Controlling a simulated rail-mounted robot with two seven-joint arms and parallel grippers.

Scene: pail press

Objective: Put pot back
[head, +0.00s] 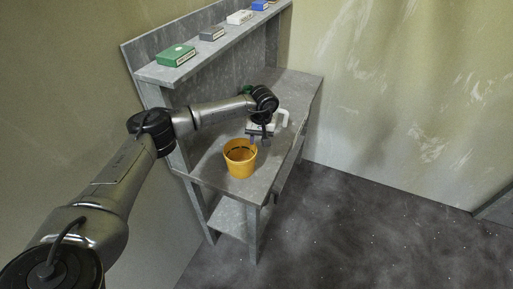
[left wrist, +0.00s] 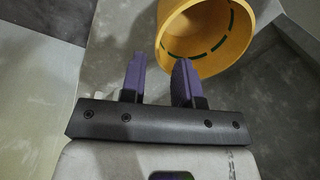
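The yellow-orange pot (head: 240,160) stands upright on the grey bench, near its front end. It looks empty, with a dark dashed band inside. In the left wrist view the pot's rim (left wrist: 166,40) is just ahead of my fingers, and its near edge lies about in line with the gap between them. My left gripper (head: 252,139) is above and behind the pot, beside its rim. Its two purple fingers (left wrist: 160,68) stand apart with nothing held between them. Whether a finger touches the rim, I cannot tell. My right gripper is in neither view.
The grey bench (head: 222,186) has a lower shelf (head: 229,217) and an upper shelf (head: 197,64). On the upper shelf are a green box (head: 176,55), a grey box (head: 211,33), a white box (head: 239,17) and a blue box (head: 260,5). The floor to the right is clear.

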